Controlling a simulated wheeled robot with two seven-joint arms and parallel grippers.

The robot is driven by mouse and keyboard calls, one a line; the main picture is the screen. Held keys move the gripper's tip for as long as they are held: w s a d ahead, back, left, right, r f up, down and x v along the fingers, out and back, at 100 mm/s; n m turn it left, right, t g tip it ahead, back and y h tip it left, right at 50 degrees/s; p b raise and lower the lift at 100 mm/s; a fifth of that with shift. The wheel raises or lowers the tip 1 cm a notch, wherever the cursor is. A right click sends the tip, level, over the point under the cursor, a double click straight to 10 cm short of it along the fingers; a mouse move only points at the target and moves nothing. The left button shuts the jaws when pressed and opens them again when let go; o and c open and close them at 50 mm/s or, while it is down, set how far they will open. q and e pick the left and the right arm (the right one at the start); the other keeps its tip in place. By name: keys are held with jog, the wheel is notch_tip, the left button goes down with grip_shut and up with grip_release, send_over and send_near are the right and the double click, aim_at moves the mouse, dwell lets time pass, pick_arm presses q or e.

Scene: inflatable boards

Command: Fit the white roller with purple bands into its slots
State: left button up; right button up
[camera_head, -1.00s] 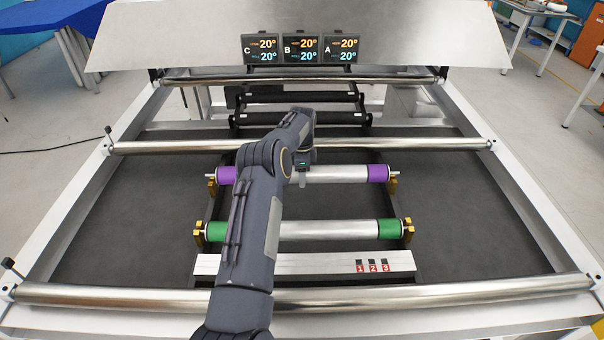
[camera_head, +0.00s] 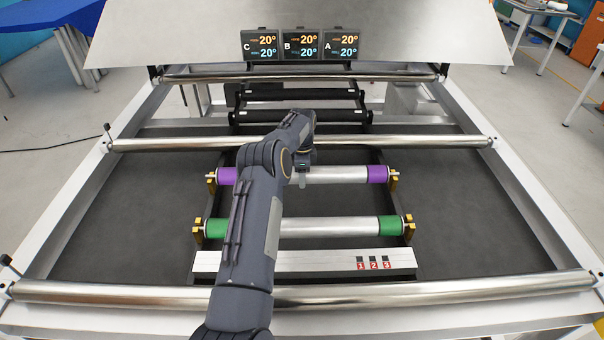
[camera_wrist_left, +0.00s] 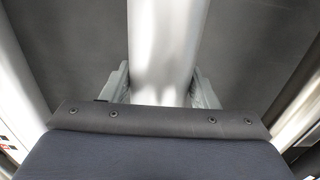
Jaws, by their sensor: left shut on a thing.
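The white roller with purple bands (camera_head: 340,175) lies level across the inner frame in the head view. Its left purple band (camera_head: 227,176) and right purple band (camera_head: 377,174) are beside the left gold slot bracket (camera_head: 211,184) and right gold slot bracket (camera_head: 393,183). The roller ends are at these brackets; I cannot tell whether they are fully seated. My left gripper (camera_head: 303,180) is shut on the roller's white middle from above. In the left wrist view, the white roller (camera_wrist_left: 165,45) runs between the two fingers (camera_wrist_left: 162,90). My right gripper is not in view.
A roller with green bands (camera_head: 325,228) sits nearer in its own gold brackets. A white bar with numbered marks (camera_head: 310,262) lies in front of it. A long metal roller (camera_head: 400,143) crosses behind. Black rollers (camera_head: 300,117) and display screens (camera_head: 300,47) are farther back.

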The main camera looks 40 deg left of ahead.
pick_arm(q)
jog(key=shift+f+b, duration=0.65)
jog(key=shift+f, duration=0.3)
jog(key=o, duration=1.6)
jog(key=shift+o, duration=0.2)
jog(key=shift+f, duration=0.15)
notch_tip(320, 180, up, 8)
jog(key=shift+r+b, duration=0.1)
jog(key=shift+b, duration=0.35)
